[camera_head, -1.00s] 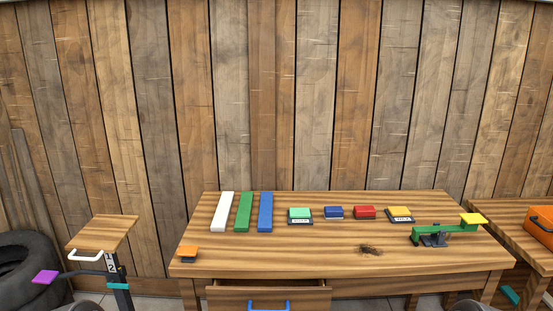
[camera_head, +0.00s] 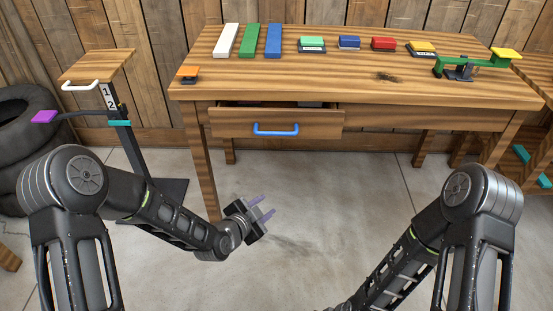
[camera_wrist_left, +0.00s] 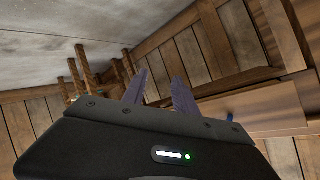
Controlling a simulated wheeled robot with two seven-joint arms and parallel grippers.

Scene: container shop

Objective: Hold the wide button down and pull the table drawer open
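The table drawer (camera_head: 225,123) is partly out from under the wooden table, and a strip of its inside shows. Its blue handle (camera_head: 276,130) is on the front. On the table top stand button-like blocks on dark bases: green (camera_head: 312,42), blue (camera_head: 349,42), red (camera_head: 383,43) and yellow (camera_head: 422,46). I cannot tell for sure which is the wide button. My left gripper (camera_head: 266,205) is open and empty, below and in front of the drawer, apart from the handle. Its spread fingers show in the left wrist view (camera_wrist_left: 158,88). My right gripper is out of view.
An orange block (camera_head: 188,72) sits at the table's left front corner. White (camera_head: 227,40), green and blue bars lie behind it. A green lever with a yellow pad (camera_head: 507,54) is at the right. A small stand (camera_head: 97,66) with a purple pad is left. The floor ahead is clear.

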